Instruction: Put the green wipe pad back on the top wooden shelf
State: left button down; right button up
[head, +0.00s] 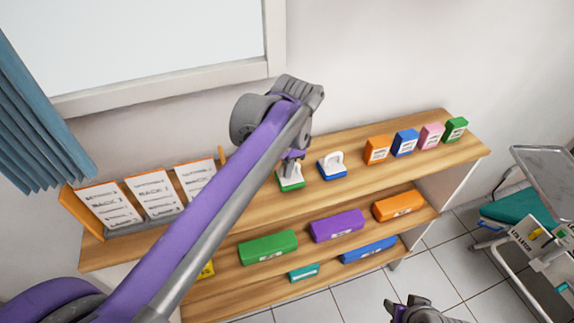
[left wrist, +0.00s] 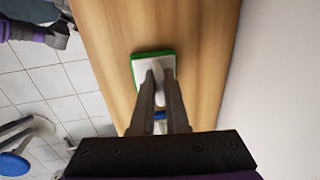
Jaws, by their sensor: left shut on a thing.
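The green wipe pad (head: 291,184) has a green base, a white top and a white handle. It is at the top wooden shelf (head: 255,207), left of the blue wipe pad (head: 332,170). My left gripper (head: 292,164) comes down from above, shut on the pad's handle. In the left wrist view the green wipe pad (left wrist: 140,71) lies flat over the wood between the fingertips (left wrist: 158,83). Whether its base touches the wood is hard to tell. My right gripper (head: 412,308) is at the bottom edge, partly cut off, and its jaws are unclear.
Orange, blue, pink and green boxes (head: 404,143) stand at the shelf's right end. A rack of printed cards (head: 150,197) stands at the left end. Coloured cases (head: 337,225) fill the lower shelves. A metal trolley (head: 550,167) is at the right.

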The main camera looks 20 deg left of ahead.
aim_at(290, 182)
pick_arm(q)
jog(key=c, duration=1.4)
grip_release()
jog(key=shift+f, duration=0.15)
jog(key=o, duration=0.5)
jog(key=r, duration=0.4)
jog(key=s+d+r, duration=0.1)
jog(key=r, duration=0.3)
jog(key=s+r+p, duration=0.1)
jog(key=r, duration=0.3)
jog(key=shift+d+r, duration=0.1)
jog(key=shift+d, duration=0.05)
